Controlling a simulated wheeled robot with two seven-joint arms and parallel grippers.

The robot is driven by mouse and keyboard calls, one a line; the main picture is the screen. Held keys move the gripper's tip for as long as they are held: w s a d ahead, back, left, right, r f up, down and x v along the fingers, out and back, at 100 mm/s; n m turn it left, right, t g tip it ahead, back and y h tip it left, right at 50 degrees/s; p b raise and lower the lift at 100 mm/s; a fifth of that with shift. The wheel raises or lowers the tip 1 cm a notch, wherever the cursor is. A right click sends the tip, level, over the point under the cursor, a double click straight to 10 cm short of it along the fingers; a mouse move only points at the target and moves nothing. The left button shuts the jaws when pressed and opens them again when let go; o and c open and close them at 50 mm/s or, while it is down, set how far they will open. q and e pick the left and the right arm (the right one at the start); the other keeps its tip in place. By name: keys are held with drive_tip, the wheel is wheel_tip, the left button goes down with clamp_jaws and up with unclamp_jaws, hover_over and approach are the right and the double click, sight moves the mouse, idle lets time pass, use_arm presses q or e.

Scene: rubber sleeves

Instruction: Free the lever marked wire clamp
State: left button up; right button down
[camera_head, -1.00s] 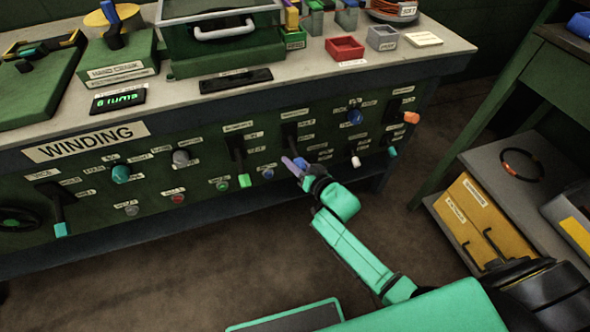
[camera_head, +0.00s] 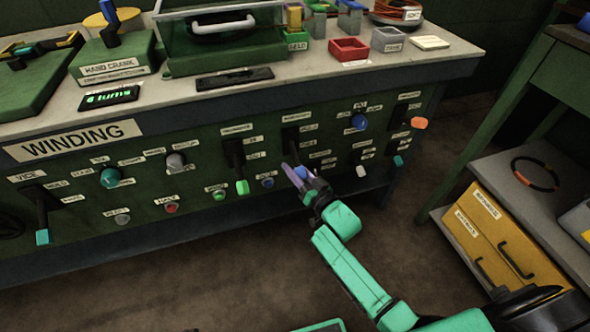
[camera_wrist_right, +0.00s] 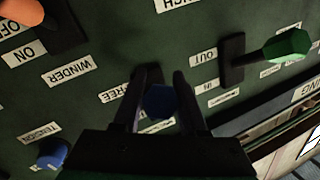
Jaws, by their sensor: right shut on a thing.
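A lever with a blue tip (camera_head: 301,172) hangs downward from its black plate (camera_head: 290,139) on the winding bench's green front panel. My right gripper (camera_head: 296,174) is at this lever, with its fingers on either side of the blue tip. In the right wrist view the blue tip (camera_wrist_right: 160,101) shows between the dark fingers of the right gripper (camera_wrist_right: 164,88), which is shut on it. A label reading FREE (camera_wrist_right: 123,91) is beside the lever in the wrist view. The lever's name label is too small to read. My left gripper is not in view.
A green-tipped lever (camera_head: 242,187) hangs to the left on the panel. A blue knob (camera_head: 358,121) and an orange-tipped lever (camera_head: 419,123) are to the right. Small buttons and other knobs are close by. A shelf with yellow drawers (camera_head: 490,215) stands at the right.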

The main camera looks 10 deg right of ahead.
drive_tip(key=shift+c, duration=2.2)
unclamp_jaws()
drive_tip(key=shift+s, duration=0.1)
use_arm(q)
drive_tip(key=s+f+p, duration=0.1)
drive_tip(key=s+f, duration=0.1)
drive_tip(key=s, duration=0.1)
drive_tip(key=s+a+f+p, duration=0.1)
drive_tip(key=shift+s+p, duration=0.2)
drive_tip(key=shift+p, duration=0.1)
use_arm(e)
drive_tip(key=v, duration=1.4)
drive_tip(key=shift+d, duration=0.15)
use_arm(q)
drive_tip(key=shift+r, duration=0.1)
use_arm(e)
drive_tip(key=shift+s+f, duration=0.1)
